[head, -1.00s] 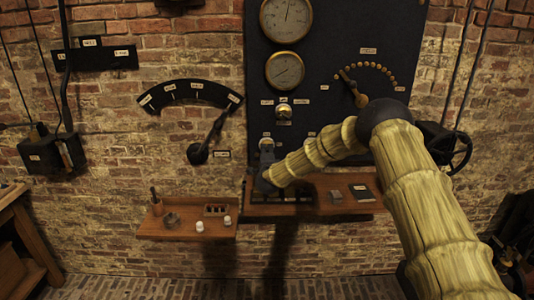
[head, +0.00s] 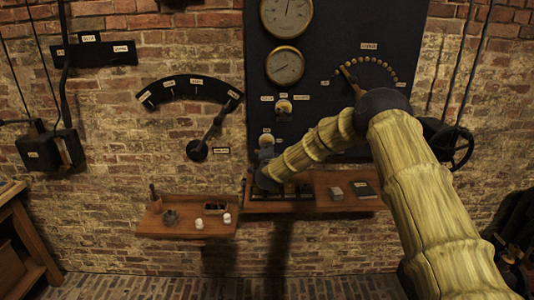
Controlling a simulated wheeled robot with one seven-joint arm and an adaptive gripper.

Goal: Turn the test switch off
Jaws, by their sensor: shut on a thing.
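My gripper (head: 265,157) is at the lower left of the dark panel (head: 330,110), just above the wooden shelf. It is shut on a small fitting under a little label, which I take to be the test switch (head: 266,140). The fingertips and most of the switch are hidden by the gripper and wrist, so the switch's position cannot be read. A pale round knob (head: 284,106) with a label on each side sits a little above and to the right, apart from the gripper.
Below the panel is a wooden shelf (head: 315,206) with small boxes on it. A lower shelf (head: 187,233) at left holds small jars and a rack. A lever (head: 210,130) with a curved scale is on the brick wall. A handwheel (head: 460,147) is behind my arm.

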